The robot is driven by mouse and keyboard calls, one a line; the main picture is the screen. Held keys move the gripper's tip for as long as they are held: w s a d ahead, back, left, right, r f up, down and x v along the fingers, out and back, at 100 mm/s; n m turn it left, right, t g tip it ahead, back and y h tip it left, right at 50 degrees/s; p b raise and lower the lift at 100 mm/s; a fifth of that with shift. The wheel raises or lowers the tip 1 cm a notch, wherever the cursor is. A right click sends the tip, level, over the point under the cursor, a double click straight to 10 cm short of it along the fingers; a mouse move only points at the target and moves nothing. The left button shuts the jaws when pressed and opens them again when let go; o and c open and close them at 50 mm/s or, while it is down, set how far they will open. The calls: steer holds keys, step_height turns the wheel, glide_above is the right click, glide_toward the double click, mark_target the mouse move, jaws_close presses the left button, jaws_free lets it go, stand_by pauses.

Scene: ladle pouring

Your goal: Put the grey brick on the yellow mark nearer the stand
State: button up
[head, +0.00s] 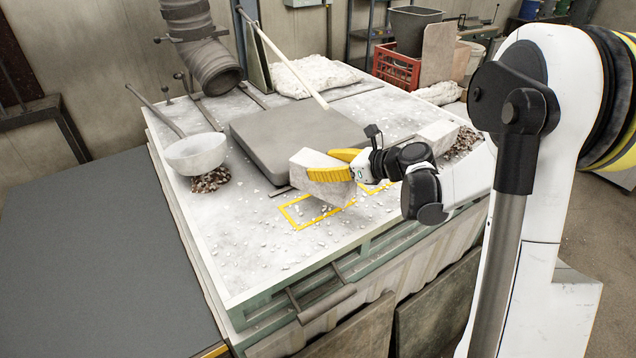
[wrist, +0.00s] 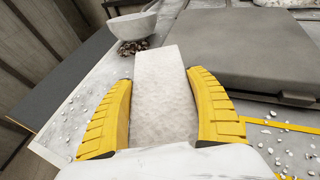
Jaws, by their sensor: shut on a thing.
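My gripper (head: 335,165), with yellow ribbed fingers, is shut on a pale grey brick (head: 306,160). The brick (wrist: 165,90) lies between both fingers in the wrist view. It is over the worktable, above the yellow outlines; a gap beneath it is hard to judge. One yellow mark (head: 296,223) shows in front and left of the brick, partly hidden by it. More yellow outline (head: 375,189) shows to the right, below my gripper. A yellow line (wrist: 277,125) also shows in the wrist view, right of the right finger. I cannot tell which thing is the stand.
A pale ladle bowl (head: 197,155) sits over dark stones at left. Another pale block (head: 438,130) is near stones (head: 465,141) at right. Light crumbs litter the table; its front left is otherwise open.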

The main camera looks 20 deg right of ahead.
steer(key=shift+a+f, duration=0.45)
steer(key=shift+a, duration=0.3)
steer(key=shift+f, duration=0.15)
steer(key=shift+f+b, duration=0.3)
steer(key=shift+f, duration=1.55)
steer(key=shift+s, duration=0.1)
steer(key=shift+f, duration=0.15)
steer(key=o, duration=1.4)
